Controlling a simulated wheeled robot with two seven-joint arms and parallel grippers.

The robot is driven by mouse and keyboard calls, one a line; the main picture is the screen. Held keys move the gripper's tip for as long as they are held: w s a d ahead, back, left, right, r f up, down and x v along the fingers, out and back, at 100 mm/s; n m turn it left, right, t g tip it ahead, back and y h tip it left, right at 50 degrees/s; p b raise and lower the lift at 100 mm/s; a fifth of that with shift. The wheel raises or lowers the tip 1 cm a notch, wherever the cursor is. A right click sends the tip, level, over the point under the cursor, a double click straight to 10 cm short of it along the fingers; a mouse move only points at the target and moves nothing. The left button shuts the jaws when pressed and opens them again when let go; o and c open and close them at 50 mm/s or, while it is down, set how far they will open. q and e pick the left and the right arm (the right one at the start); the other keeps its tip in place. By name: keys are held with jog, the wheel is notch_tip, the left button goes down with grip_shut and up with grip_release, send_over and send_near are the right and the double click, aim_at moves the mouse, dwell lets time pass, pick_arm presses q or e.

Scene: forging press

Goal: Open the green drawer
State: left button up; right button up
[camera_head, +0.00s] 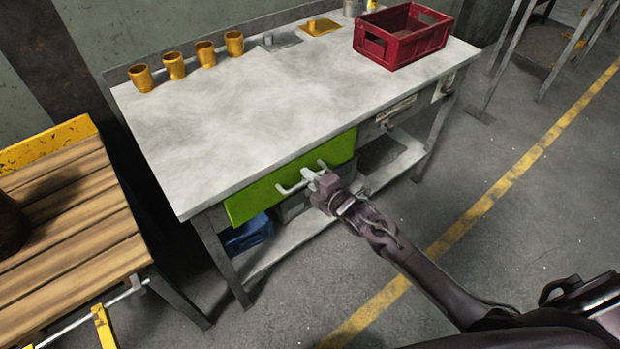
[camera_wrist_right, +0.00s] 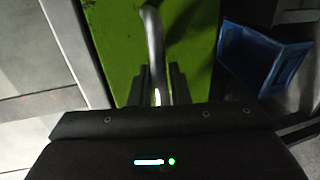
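The green drawer (camera_head: 290,180) sits under the front edge of the grey workbench; its front looks about level with the edge. It carries a pale bar handle (camera_head: 288,189). My right gripper (camera_head: 312,175) is at the right part of this handle. In the right wrist view the handle (camera_wrist_right: 154,40) runs between the two fingers of the gripper (camera_wrist_right: 160,85), which stand close on either side of it. The green front (camera_wrist_right: 112,50) lies behind them. The gripper hides part of the handle in the head view. My left gripper is not in view.
The workbench (camera_head: 210,130) holds several orange cups (camera_head: 174,66) and a red crate (camera_head: 402,38). A blue bin (camera_head: 248,234), also in the wrist view (camera_wrist_right: 262,55), is below the drawer. A wooden-slatted bench (camera_head: 75,220) stands left. Floor before the workbench is clear.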

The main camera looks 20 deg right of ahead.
grip_shut()
